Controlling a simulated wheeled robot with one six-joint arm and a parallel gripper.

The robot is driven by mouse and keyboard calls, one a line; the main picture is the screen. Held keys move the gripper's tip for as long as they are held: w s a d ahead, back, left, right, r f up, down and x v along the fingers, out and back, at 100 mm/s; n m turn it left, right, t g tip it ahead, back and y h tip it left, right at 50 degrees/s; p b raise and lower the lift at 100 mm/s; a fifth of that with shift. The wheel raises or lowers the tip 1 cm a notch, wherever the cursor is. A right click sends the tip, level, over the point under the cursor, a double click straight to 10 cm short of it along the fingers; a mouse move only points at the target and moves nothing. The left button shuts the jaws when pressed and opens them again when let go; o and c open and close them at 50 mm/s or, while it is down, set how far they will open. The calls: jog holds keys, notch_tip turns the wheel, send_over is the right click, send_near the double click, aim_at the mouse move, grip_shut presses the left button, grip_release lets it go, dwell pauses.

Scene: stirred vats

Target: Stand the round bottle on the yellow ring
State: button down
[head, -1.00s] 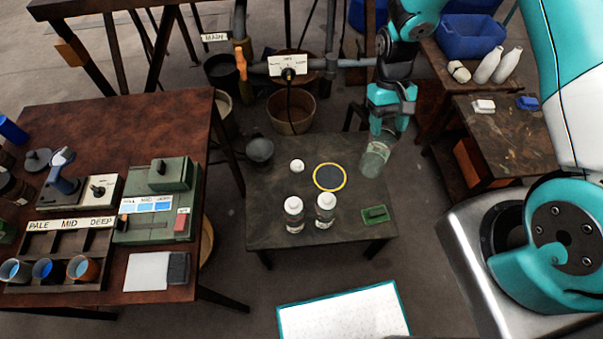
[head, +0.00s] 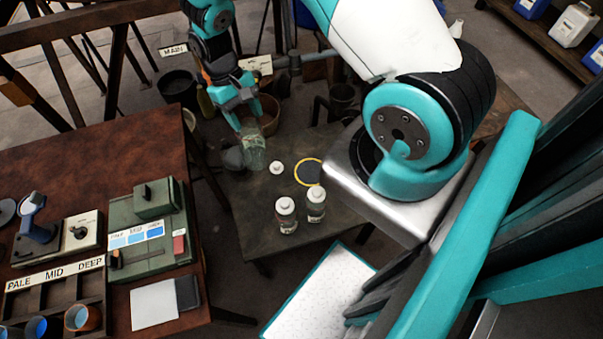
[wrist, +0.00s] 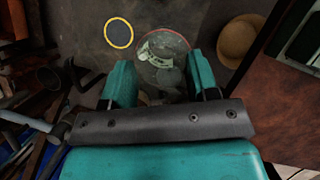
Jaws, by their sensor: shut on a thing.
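My gripper (head: 243,122) is shut on a clear, greenish glass round bottle (head: 253,152), which hangs below the fingers near the back left edge of the small dark table (head: 245,205). In the wrist view the bottle (wrist: 163,48) shows between the two teal fingers (wrist: 162,72). The yellow ring (head: 297,172), with a dark middle, lies flat on the table, right of the bottle. Its right edge is close to my arm's base in the picture. The ring (wrist: 118,46) also shows whole and empty in the wrist view, left of and apart from the bottle.
Two white-capped bottles (head: 286,214) (head: 316,205) stand at the table's front. A small white-capped item (head: 277,168) sits between the held bottle and the ring. A brown table (head: 100,130) with a rack and green box is at left. A tan bucket (head: 268,116) stands behind.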

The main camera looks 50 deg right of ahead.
jog(key=s+d+f+m+t+b, duration=0.2)
jog(key=d+f+m+t+b, duration=0.35)
jog(key=d+m+b, duration=0.75)
jog(key=s+d+f+m+t+b, duration=0.1)
jog(key=d+f+m+t+b, duration=0.3)
jog(key=d+f+m+b, duration=0.9)
jog(key=a+f+m+b, duration=0.3)
jog(key=f+m+b, duration=0.2)
jog(key=f, duration=0.8)
jog(key=shift+s+m+y, duration=0.15)
jog(key=shift+m+y, duration=0.25)
jog(key=shift+m, duration=0.1)
jog(key=shift+f+g, duration=0.2)
jog(key=shift+g, duration=0.05)
jog(key=shift+c, duration=1.9)
grip_release()
